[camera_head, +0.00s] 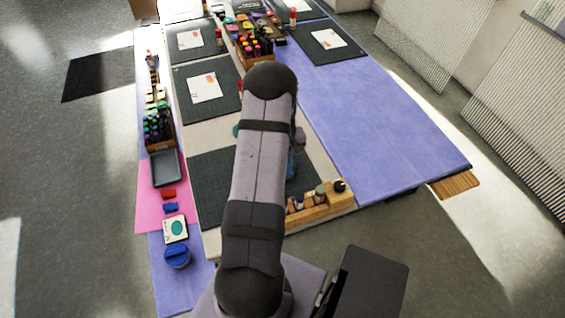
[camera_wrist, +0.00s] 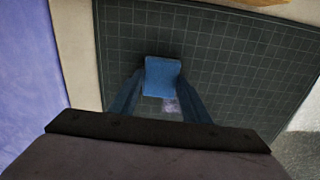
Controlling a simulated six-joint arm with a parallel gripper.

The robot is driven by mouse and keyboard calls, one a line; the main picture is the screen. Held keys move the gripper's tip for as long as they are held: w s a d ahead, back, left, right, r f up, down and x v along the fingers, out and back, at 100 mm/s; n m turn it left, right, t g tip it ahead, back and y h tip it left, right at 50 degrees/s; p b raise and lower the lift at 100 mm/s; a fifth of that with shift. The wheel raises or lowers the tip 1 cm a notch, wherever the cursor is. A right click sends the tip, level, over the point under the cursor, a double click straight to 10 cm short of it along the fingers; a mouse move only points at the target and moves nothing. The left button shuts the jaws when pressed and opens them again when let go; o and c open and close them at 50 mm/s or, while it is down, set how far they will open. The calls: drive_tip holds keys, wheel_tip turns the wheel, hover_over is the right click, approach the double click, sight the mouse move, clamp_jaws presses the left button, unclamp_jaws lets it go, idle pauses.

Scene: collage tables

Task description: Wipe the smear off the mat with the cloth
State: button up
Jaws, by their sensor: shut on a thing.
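The dark green gridded mat (camera_wrist: 235,60) fills most of the wrist view; in the head view the near mat (camera_head: 212,185) is partly hidden behind my arm. My gripper (camera_wrist: 162,84) is over the mat, its two blue fingers shut on a small blue cloth (camera_wrist: 162,72). The smear (camera_wrist: 171,106) is a pale purplish patch on the mat, just on the near side of the cloth, between the fingers. Whether the cloth touches the mat is hard to tell. In the head view my arm hides the cloth and the smear.
A wooden rack (camera_head: 318,207) with small bottles stands at the mat's near right. A dark tray (camera_head: 166,168), a blue-lidded jar (camera_head: 177,255) and a card (camera_head: 175,229) line the left side. A second mat (camera_head: 230,95) with a card lies beyond. The blue tabletop (camera_head: 385,140) at right is clear.

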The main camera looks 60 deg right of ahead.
drive_tip(key=shift+s+a, duration=0.7)
drive_tip(key=shift+s, duration=0.05)
drive_tip(key=shift+f, duration=0.1)
drive_tip(key=shift+a, duration=0.1)
drive_tip(key=shift+w+a+p, duration=0.45)
drive_tip(key=shift+w+a, duration=0.1)
drive_tip(key=shift+a, duration=0.15)
drive_tip(key=shift+d, duration=0.1)
drive_tip(key=shift+w+d+b, duration=0.5)
drive_tip(key=shift+w+d, duration=0.5)
drive_tip(key=shift+w+d+b, duration=0.5)
drive_tip(key=shift+w+d, duration=0.45)
